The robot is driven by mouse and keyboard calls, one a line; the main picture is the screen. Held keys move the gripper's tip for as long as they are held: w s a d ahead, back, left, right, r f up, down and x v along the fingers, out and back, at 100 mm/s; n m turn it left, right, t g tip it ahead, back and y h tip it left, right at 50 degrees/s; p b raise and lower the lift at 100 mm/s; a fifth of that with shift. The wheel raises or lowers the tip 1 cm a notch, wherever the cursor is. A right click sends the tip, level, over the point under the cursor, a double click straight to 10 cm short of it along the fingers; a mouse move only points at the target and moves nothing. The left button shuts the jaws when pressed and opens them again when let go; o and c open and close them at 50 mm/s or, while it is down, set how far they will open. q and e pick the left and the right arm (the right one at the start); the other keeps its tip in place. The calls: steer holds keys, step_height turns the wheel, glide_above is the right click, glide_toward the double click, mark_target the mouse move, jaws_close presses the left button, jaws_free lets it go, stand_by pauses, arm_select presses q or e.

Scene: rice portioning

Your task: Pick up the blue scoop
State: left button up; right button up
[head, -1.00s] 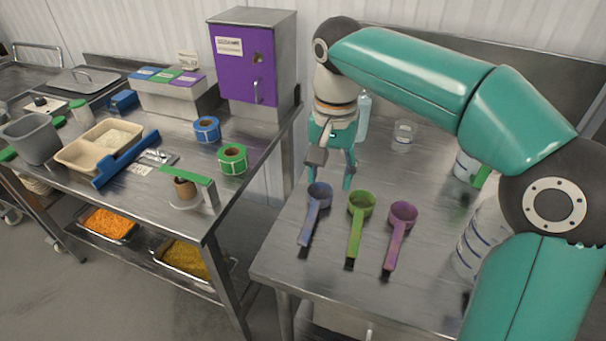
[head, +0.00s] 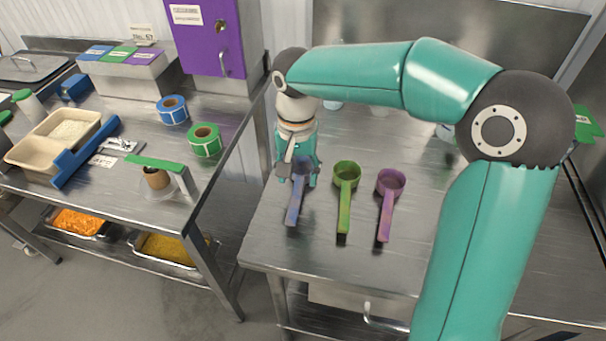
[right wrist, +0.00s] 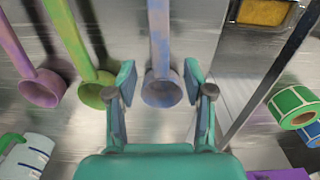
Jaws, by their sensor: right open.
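The blue scoop (head: 295,205) lies on the right-hand steel table, its handle toward the table's front edge. My right gripper (head: 297,183) is at its cup end and partly covers the cup. In the right wrist view the blue scoop's cup (right wrist: 161,90) sits between the two open fingers of my right gripper (right wrist: 160,85), with gaps on both sides. The handle runs up out of that view. Nothing is held. My left gripper is not in any view.
A green scoop (head: 344,200) and a purple scoop (head: 387,205) lie to the right of the blue one. A second table (head: 120,205) at left carries a green tape roll (head: 205,140) and a blue tape roll (head: 172,109). The table front (head: 300,248) is clear.

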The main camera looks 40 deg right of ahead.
mark_target(298, 189)
steer(key=shift+s+a+f, duration=0.1)
steer(key=shift+a+f, duration=0.05)
steer(key=shift+f, duration=2.6)
jaws_close()
